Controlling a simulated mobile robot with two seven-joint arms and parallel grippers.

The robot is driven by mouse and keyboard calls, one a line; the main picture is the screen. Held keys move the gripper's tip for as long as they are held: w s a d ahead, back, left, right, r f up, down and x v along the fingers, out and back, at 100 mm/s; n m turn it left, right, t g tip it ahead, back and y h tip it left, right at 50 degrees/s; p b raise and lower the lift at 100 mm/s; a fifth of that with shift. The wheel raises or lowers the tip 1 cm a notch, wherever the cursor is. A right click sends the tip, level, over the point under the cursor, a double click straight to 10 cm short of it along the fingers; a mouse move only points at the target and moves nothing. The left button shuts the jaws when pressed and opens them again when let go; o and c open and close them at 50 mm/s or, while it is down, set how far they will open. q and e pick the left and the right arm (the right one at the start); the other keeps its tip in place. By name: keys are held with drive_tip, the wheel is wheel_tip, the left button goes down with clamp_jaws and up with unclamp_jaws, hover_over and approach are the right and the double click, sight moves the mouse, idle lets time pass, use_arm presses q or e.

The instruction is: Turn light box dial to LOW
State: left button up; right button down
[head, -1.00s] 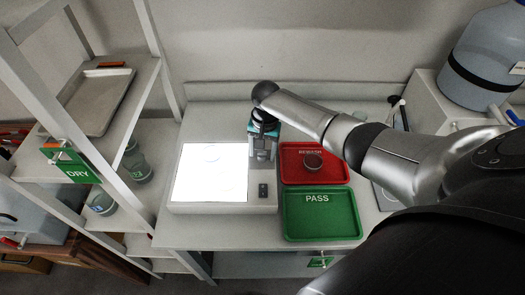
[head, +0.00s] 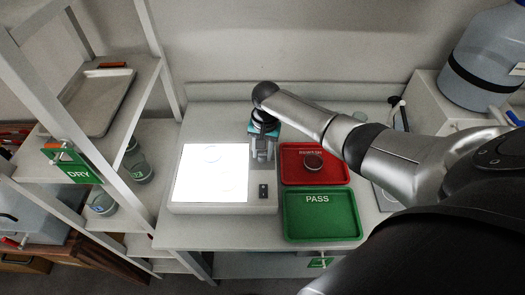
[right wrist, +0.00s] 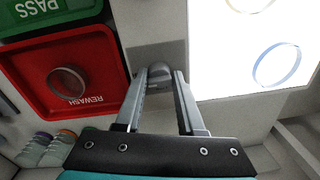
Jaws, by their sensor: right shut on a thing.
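The light box (head: 222,207) sits on the bench with its bright white panel (head: 210,172) lit. Its dial (right wrist: 160,72) is a grey knob on the strip beside the panel, seen in the right wrist view between my fingertips. My right gripper (right wrist: 161,80) points down at the strip and is shut on the dial; it also shows in the head view (head: 263,153), where it hides the dial. The dial's setting marks cannot be read. A small dark switch (head: 263,191) is on the same strip, nearer the front. My left gripper is not in view.
A red REWASH tray (head: 330,172) holding a round glass dish (head: 313,162) and a green PASS tray (head: 321,229) stand right of the light box. Round glass pieces lie on the panel. A shelf rack (head: 165,60) stands at the left.

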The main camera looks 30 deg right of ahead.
drive_tip(key=shift+n, duration=0.3)
drive_tip(key=n+p, duration=0.1)
drive_tip(key=n, duration=0.1)
drive_tip(key=shift+n, duration=0.4)
drive_tip(key=n+p, duration=0.1)
drive_tip(key=n, duration=0.3)
drive_tip(key=shift+d+n, duration=0.1)
drive_tip(key=shift+n, duration=0.2)
drive_tip(key=n, duration=0.4)
drive_tip(key=shift+n+g, duration=0.3)
drive_tip(key=n, duration=0.4)
drive_tip(key=shift+w+n, duration=0.1)
drive_tip(key=shift+n, duration=0.3)
drive_tip(key=c, duration=0.6)
unclamp_jaws()
drive_tip(key=shift+o, duration=0.2)
